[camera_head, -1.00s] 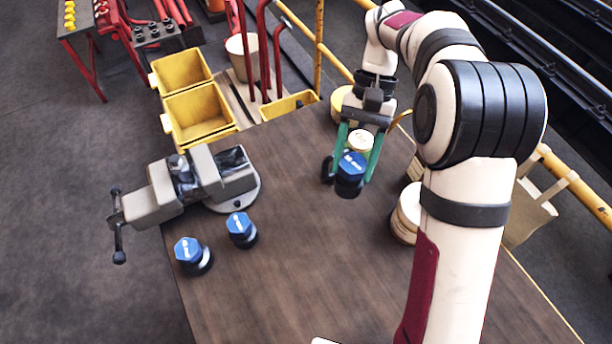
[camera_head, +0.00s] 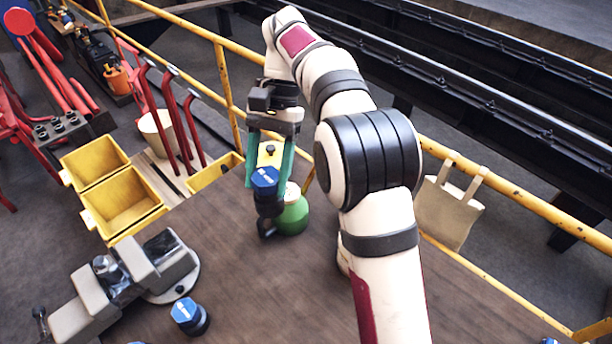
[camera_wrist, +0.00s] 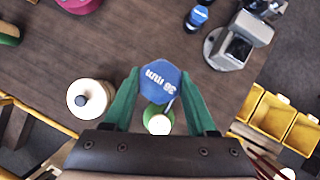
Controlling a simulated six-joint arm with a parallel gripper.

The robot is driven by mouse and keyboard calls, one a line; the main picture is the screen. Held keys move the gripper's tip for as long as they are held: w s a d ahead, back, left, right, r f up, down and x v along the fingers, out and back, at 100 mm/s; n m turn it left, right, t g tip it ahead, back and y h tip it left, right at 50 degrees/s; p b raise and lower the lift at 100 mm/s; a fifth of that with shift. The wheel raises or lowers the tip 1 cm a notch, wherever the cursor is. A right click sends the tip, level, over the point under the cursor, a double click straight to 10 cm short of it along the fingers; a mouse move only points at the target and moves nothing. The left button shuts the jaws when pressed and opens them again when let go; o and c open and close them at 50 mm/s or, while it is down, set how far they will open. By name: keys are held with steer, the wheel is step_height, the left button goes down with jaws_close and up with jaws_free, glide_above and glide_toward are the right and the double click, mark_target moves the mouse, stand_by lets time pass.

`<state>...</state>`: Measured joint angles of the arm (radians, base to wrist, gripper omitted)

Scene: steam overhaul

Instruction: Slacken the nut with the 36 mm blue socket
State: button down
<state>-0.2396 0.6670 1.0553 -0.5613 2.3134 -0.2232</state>
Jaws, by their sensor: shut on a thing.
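My gripper (camera_head: 267,180) is shut on a blue-topped socket (camera_head: 264,177) with a dark body, over the far part of the bench. In the wrist view the blue hexagonal top (camera_wrist: 160,83) reads "36 mm" and sits between the green fingers (camera_wrist: 160,95). The grey vise (camera_head: 130,280) stands at the bench's left edge, well apart from my gripper; it also shows in the wrist view (camera_wrist: 240,42). A shiny metal part sits by its jaws, but I cannot make out a nut for certain. Another blue-topped socket (camera_head: 190,318) stands beside the vise.
A green round container (camera_head: 291,216) with a cream top stands close behind the held socket. A cream container (camera_wrist: 91,97) with a dark knob stands nearby. Yellow bins (camera_head: 122,200) and a yellow railing (camera_head: 480,184) lie beyond the bench. The middle of the bench is clear.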

steer(key=shift+s+a+f+m+t+y, duration=0.5)
steer(key=shift+s+a+m, duration=1.15)
steer(key=shift+a, duration=3.55)
steer(key=shift+s+a+f+m+t+y, duration=0.2)
steer(key=shift+s+a+m+t+y, duration=1)
steer(key=shift+a, duration=4.05)
steer(key=shift+s+a+f+m+t+y, duration=0.1)
steer(key=shift+s+a+f+m, duration=0.25)
steer(key=shift+s+a+m, duration=3.3)
steer(key=shift+w+a+f+n, duration=0.7)
steer(key=shift+w+a+f, duration=0.15)
steer(key=shift+f, duration=0.15)
steer(key=shift+w+a+f+n, duration=0.7)
steer(key=shift+w+a+f, duration=0.1)
steer(key=shift+f, duration=0.15)
steer(key=c, duration=0.8)
jaws_free()
jaws_close()
